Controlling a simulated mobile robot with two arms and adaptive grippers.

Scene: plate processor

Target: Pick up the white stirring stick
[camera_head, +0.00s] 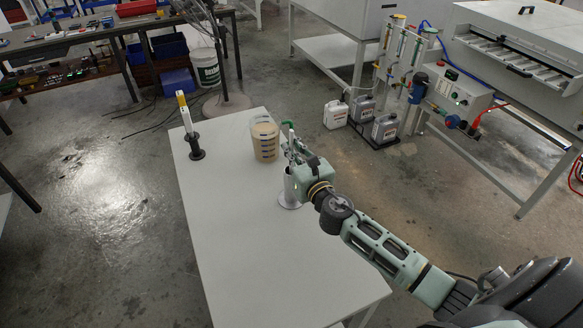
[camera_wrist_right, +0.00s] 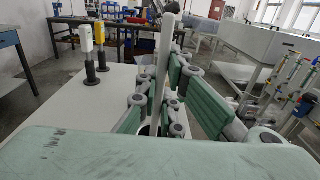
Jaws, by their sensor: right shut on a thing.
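The white stirring stick (camera_wrist_right: 165,55) stands nearly upright in the right wrist view, between the fingers of my right gripper (camera_wrist_right: 158,97). The gripper is shut on it. In the head view my right gripper (camera_head: 291,150) is over the white table, just above a silver cylindrical holder (camera_head: 290,194). The stick is hard to make out there. Its lower end is hidden behind my gripper, so I cannot tell whether it is still inside the holder. My left gripper is in neither view.
A beaker of brown liquid (camera_head: 265,140) stands on the white table (camera_head: 235,245), close behind and left of the gripper. The table's front is clear.

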